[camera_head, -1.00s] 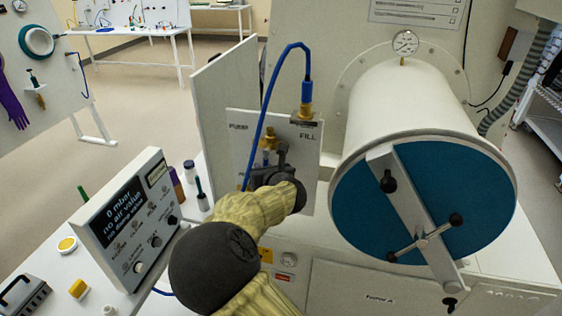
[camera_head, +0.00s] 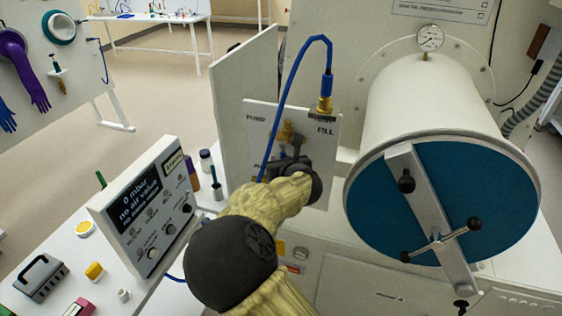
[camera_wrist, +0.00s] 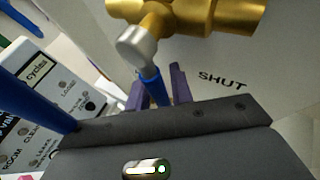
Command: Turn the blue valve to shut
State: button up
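The blue valve shows in the wrist view as a blue lever (camera_wrist: 152,86) under a silver nut, on a brass body (camera_wrist: 210,14). The lever points down in that view, left of the printed word SHUT (camera_wrist: 222,81). My gripper (camera_wrist: 160,80) has its two purple fingers on either side of the lever, with a gap about as wide as the lever; it looks shut on it. In the head view my gripper (camera_head: 292,165) is at the valve panel (camera_head: 325,180), below the brass valve body (camera_head: 287,132). It hides most of the lever and the panel's lower middle.
A blue hose (camera_head: 293,80) loops from the brass fitting down past the valve's left side. A large white cylinder (camera_head: 430,105) with a blue door stands close on the right. A display box (camera_head: 145,205) stands at the left, with small bottles (camera_head: 206,160) behind it.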

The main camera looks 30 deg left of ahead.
jog(key=shift+s+d, duration=0.1)
jog(key=b+v, duration=0.3)
jog(key=v, duration=1.4)
jog(key=shift+b, duration=0.35)
